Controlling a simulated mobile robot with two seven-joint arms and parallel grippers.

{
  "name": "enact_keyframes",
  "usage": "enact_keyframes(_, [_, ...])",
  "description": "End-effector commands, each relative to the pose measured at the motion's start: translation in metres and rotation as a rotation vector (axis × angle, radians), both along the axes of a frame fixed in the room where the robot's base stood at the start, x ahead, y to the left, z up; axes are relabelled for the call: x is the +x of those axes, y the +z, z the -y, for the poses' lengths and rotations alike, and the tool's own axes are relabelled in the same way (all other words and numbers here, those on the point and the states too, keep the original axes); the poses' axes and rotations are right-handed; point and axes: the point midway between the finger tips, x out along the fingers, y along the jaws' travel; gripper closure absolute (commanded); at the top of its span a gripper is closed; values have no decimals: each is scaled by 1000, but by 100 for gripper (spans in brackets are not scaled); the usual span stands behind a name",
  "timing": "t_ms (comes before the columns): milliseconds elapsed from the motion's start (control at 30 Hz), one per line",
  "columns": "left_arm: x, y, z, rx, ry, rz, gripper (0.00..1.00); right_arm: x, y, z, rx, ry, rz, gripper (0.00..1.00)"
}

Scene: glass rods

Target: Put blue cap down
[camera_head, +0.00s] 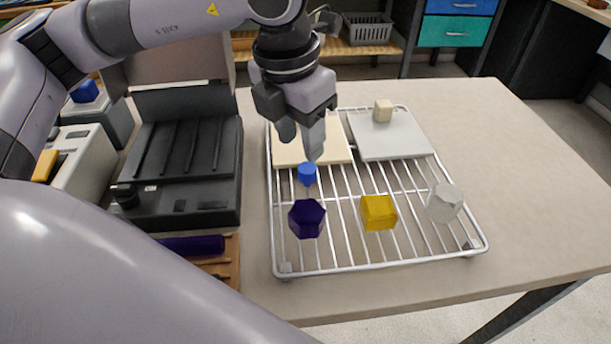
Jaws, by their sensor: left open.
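The small blue cap (307,174) rests on the wire rack (282,268), near its left side and in front of a cream board (338,153). My left gripper (302,148) is open, just above and behind the blue cap, with its fingers pointing down. The fingertips look close to the cap but do not hold it; the exact gap is hard to tell. My right gripper is not in view.
On the rack stand a dark purple hexagonal piece (307,219), a yellow block (379,212) and a clear faceted piece (444,203). A white board (395,142) carries a cream cube (383,110). A black case (185,170) stands left. The table's right side is clear.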

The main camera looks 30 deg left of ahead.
Motion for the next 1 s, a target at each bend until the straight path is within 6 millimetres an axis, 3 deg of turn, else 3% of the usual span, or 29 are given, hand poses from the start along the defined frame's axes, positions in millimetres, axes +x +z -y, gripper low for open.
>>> enact_keyframes(267, [3,-11,0,-21,124,-12,56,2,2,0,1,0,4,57])
enact_keyframes(700, [12,-66,4,-21,120,-11,56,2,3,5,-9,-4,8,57])
enact_keyframes(1000, [13,-72,4,-20,119,-9,56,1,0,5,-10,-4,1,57])
